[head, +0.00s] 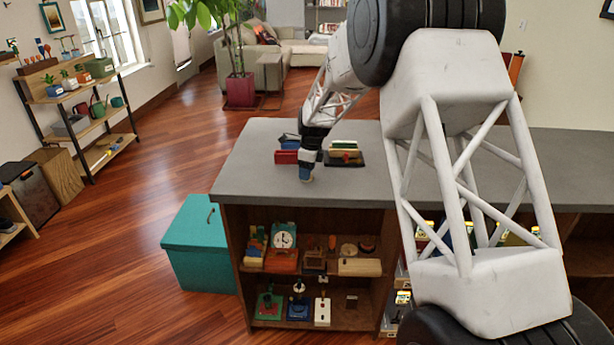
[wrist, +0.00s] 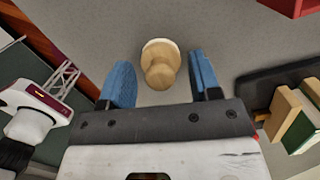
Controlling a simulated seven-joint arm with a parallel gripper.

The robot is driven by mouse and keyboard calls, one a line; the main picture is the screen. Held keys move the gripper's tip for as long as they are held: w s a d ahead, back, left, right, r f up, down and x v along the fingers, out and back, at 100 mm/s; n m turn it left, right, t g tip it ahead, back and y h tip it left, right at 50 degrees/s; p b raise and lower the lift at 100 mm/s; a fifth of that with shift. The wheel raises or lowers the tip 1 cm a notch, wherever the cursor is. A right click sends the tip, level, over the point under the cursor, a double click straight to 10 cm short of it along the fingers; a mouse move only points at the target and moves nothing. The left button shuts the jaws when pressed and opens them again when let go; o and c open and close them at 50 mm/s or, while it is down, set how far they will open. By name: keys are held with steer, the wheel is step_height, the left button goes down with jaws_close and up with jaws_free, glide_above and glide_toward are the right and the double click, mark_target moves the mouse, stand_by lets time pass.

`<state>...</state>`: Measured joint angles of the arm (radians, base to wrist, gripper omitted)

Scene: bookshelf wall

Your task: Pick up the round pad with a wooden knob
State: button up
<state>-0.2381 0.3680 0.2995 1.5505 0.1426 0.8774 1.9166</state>
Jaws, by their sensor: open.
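The round pad with a wooden knob (wrist: 160,62) lies on the grey countertop in the wrist view. Its light wooden knob points toward the camera and hides much of the pale round base. My gripper (wrist: 163,75) is open, with one blue finger on each side of the pad and a gap to both. Nothing is held. In the head view my gripper (head: 306,172) points down over the counter near its front edge. The pad is mostly hidden there behind or under the gripper.
The grey counter (head: 260,180) has a red box (head: 286,157) left of my gripper and a dark tray (head: 344,163) with blocks to its right. Below, shelves (head: 310,272) hold several small objects. A teal box (head: 197,245) stands on the floor at left.

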steer(key=c, duration=1)
steer(key=shift+r, duration=0.8)
step_height(320, 180, up, 2)
steer(key=shift+r, duration=0.1)
steer(key=s+d, duration=0.1)
steer(key=s, duration=0.4)
steer(key=s+d+r, duration=0.1)
steer(key=s, duration=0.4)
steer(key=s+d, duration=0.2)
steer(key=s, duration=0.3)
steer(key=shift+s+r, duration=0.15)
steer(key=shift+s, duration=0.05)
